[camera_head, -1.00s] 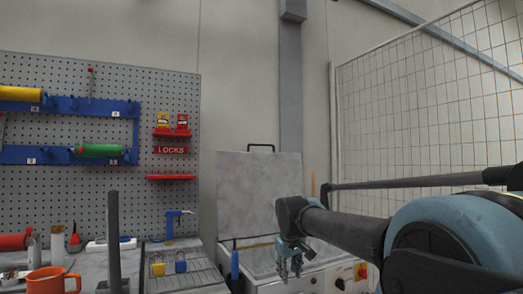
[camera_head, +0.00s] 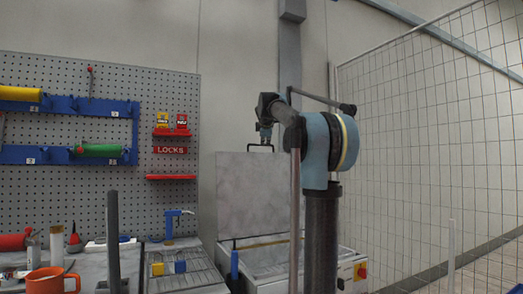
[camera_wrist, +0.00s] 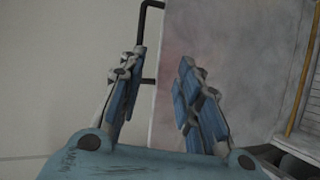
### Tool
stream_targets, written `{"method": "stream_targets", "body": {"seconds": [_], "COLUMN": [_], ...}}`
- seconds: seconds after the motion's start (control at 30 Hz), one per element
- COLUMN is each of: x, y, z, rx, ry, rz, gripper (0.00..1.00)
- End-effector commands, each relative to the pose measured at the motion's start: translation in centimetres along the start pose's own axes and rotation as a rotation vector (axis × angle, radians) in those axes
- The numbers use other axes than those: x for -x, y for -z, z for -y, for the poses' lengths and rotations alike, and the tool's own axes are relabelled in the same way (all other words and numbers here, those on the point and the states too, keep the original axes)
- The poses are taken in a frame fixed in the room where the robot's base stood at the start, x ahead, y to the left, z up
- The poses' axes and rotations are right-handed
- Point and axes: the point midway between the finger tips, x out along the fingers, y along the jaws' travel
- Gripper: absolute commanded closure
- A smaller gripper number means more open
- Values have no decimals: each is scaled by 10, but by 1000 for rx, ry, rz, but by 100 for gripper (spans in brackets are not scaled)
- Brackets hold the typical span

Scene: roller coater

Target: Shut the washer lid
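The washer lid (camera_head: 255,190) is a grey panel standing upright, open, at the back of the washer (camera_head: 352,268). Its black bar handle (camera_head: 252,148) is on the top edge. My gripper (camera_head: 265,137) is high, close to the handle in the head view; whether it touches cannot be told there. In the wrist view my gripper (camera_wrist: 157,78) is open and empty.
A pegboard (camera_head: 75,185) with coloured rollers and red lock racks is on the left wall. A mesh fence (camera_head: 430,150) stands on the right.

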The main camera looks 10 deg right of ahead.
Motion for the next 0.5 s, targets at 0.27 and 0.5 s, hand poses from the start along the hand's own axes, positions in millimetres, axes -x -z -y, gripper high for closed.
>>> {"method": "stream_targets", "body": {"seconds": [0.27,0.5], "x": [-14,-44], "y": [7,8], "z": [-31,-32], "rx": [80,77], "ry": [-49,-49], "rz": [-15,-15], "gripper": [69,69]}}
